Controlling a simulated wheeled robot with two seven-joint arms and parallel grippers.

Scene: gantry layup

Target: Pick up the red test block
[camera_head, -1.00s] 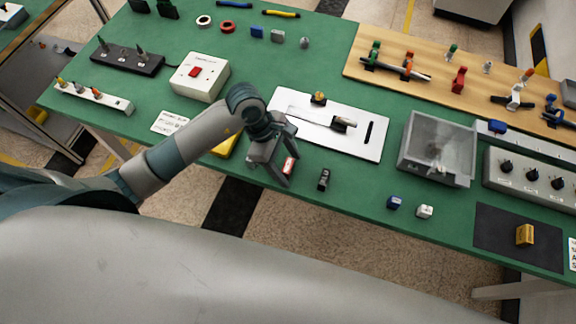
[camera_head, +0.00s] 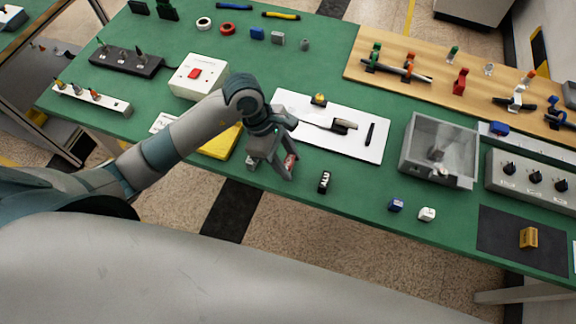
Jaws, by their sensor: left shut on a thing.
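The red test block (camera_head: 291,160) shows as a small red patch at the jaws of my left gripper (camera_head: 271,171), near the front edge of the green table. My left gripper points down and is shut on the block. Its fingers and palm hide most of the block, and I cannot tell clearly whether it is clear of the table top. My right gripper is not in view.
A dark block with white marks (camera_head: 324,181) stands just right of the gripper. A yellow item (camera_head: 220,142) lies behind my arm. A white board (camera_head: 378,120) with tools is behind. Blue (camera_head: 396,205) and white (camera_head: 427,214) blocks and a clear-lidded box (camera_head: 410,142) are to the right.

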